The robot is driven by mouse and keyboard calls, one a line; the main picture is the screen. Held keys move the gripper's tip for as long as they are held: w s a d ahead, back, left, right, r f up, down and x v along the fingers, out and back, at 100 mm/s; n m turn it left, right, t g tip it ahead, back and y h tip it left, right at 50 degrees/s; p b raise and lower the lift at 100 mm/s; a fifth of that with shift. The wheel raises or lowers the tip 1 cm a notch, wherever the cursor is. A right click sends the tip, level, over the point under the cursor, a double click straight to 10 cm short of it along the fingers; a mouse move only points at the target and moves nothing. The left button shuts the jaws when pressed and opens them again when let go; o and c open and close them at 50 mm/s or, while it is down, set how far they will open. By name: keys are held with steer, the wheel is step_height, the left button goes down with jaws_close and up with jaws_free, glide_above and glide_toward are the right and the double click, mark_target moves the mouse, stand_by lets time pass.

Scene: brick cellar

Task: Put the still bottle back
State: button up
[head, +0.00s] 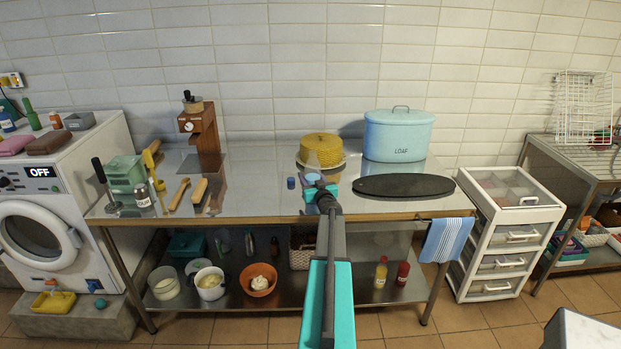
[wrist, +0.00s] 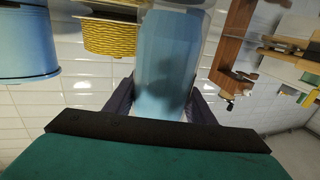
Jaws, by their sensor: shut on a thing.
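In the wrist view a pale blue, see-through bottle (wrist: 166,65) stands between the two dark fingers of my gripper (wrist: 160,100), which is shut on it. No label shows on it, so I cannot read whether it is the still one.
The lower shelf (head: 335,285) holds bowls and bottles.

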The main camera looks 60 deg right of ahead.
steer(key=shift+f, duration=0.1)
steer(key=o, duration=1.5)
steer(key=shift+b+v, duration=1.05)
steer(key=shift+v, duration=5)
